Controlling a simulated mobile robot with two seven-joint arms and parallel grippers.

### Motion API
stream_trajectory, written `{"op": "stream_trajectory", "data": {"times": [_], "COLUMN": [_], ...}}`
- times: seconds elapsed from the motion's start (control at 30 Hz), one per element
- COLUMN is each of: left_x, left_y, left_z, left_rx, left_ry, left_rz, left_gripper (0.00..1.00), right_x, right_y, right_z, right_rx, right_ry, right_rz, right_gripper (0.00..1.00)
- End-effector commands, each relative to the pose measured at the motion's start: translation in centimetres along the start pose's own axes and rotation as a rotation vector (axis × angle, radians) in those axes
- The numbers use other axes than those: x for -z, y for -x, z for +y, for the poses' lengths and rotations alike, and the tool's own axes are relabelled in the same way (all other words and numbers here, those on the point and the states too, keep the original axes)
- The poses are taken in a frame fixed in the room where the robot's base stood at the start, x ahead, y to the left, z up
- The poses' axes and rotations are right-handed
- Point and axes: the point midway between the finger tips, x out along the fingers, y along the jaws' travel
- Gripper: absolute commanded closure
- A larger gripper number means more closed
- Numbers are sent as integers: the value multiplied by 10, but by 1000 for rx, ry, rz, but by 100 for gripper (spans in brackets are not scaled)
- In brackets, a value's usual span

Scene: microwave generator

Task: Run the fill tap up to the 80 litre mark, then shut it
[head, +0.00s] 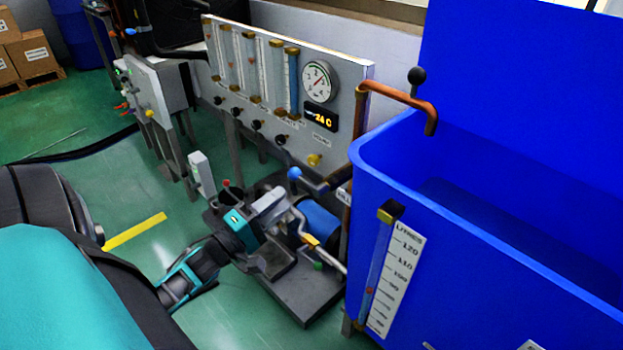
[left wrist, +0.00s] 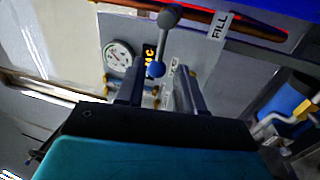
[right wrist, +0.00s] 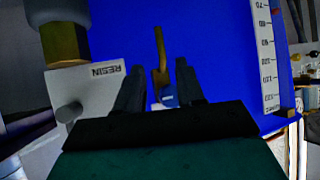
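The fill tap's lever has a blue ball knob (head: 295,173) and sits below the gauge panel, near the FILL label (left wrist: 219,25). In the left wrist view the blue knob (left wrist: 155,69) shows between the fingertips of my left gripper (left wrist: 158,78), which is open; contact cannot be made out. The left gripper (head: 275,208) is just below the knob in the head view. The blue tank (head: 480,260) carries a litre scale (head: 395,280) beside a sight tube (head: 378,255) with a small red mark low down; the water level is unclear. My right gripper (right wrist: 155,85) is open.
A copper spout (head: 405,98) bends over the tank rim. The panel has a dial gauge (head: 318,82), an amber display (head: 321,116) and several flow tubes. A pump (head: 318,222) stands below.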

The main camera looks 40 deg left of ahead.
Motion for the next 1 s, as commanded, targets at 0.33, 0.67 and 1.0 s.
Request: {"op": "stream_trajectory", "data": {"times": [0.33,0.67,1.0], "left_x": [0,0,0], "left_y": [-72,-99,-99], "left_z": [-1,-1,0], "left_rx": [-4,0,0], "left_ry": [-2,-2,-2], "left_rz": [1,2,1], "left_gripper": [63,63,72], "right_x": [-14,-18,-18], "right_y": [-8,-10,-10], "right_z": [-1,0,0], "right_rx": [-1,-2,-2], "right_ry": [-8,-8,-8], "right_rz": [-3,-4,-5], "right_gripper": [62,62,62]}}
